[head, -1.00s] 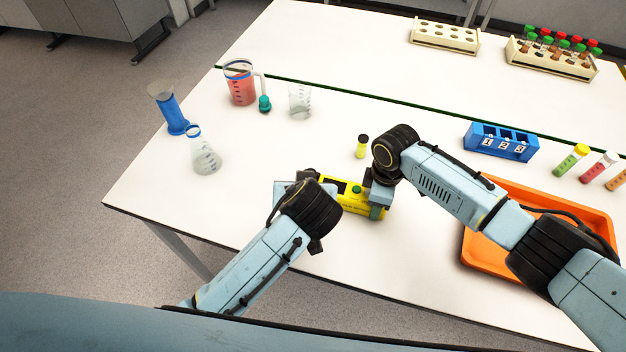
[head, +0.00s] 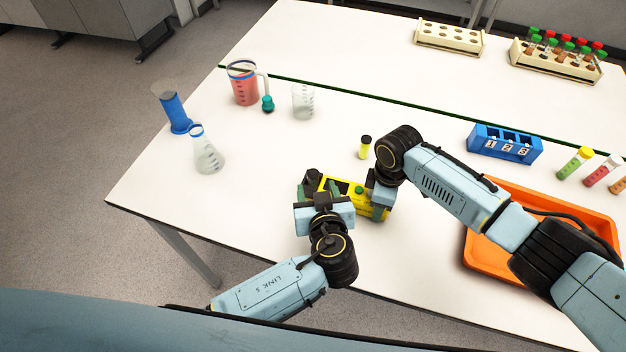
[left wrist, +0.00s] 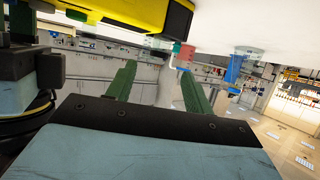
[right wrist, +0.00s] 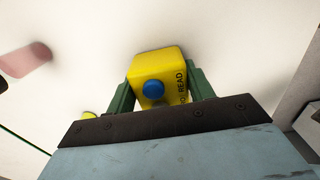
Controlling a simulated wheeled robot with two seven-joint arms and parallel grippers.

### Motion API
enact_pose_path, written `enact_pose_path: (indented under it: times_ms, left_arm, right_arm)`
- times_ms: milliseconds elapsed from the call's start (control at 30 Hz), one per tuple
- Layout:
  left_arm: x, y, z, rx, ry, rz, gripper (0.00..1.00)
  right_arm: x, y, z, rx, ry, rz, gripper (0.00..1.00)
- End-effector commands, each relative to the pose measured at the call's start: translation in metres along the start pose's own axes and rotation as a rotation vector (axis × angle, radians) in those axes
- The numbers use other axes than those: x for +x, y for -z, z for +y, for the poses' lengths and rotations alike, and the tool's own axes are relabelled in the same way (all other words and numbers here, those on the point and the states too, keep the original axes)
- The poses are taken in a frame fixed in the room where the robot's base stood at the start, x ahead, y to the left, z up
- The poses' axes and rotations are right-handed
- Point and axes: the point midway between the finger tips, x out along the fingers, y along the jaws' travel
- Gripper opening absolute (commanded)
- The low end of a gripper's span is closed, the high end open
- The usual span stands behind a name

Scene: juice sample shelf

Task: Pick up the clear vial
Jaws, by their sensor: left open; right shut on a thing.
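I cannot make out a clear vial for certain in any view. A small black-capped vial with yellow contents (head: 365,148) stands upright behind the yellow device. The yellow device (head: 350,193) with a dark panel and green button lies on the table. My right gripper (head: 381,197) is shut on its right end; the right wrist view shows the fingers on both sides of the yellow body (right wrist: 160,66), around a blue button. My left gripper (head: 318,187) is at the device's left end, open. In the left wrist view its green fingers (left wrist: 158,78) are apart with nothing between them.
A conical flask (head: 207,155), blue cylinder (head: 175,112), red-filled beaker (head: 243,90) and clear beaker (head: 303,100) stand at left. The blue numbered rack (head: 504,145), orange tray (head: 480,255) and several capped tubes are at right. Two cream racks stand at the back.

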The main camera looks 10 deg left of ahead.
Motion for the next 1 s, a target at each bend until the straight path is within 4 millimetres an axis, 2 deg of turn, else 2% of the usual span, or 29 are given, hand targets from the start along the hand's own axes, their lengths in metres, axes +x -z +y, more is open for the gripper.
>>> enact_pose_path:
  times_ms: [167, 433, 733, 767, 1000]
  left_arm:
    - [0.014, 0.000, 0.000, 0.003, 0.002, 0.002, 0.52]
    - [0.050, -0.003, 0.001, 0.002, 0.002, 0.000, 0.52]
    - [0.056, -0.004, 0.001, 0.000, 0.001, -0.002, 0.52]
    - [0.056, -0.004, 0.001, 0.000, 0.001, -0.002, 0.51]
    - [0.056, -0.004, 0.001, 0.000, 0.001, -0.002, 0.19]
  right_arm:
    - [0.000, 0.000, 0.000, 0.000, -0.001, 0.001, 0.19]
    - [-0.001, 0.001, 0.000, 0.000, -0.001, 0.001, 0.19]
    - [0.000, 0.000, 0.000, 0.000, 0.000, 0.001, 0.19]
    - [-0.001, 0.001, 0.000, 0.000, -0.001, 0.001, 0.19]
    - [-0.001, 0.001, 0.000, 0.000, 0.000, 0.001, 0.19]
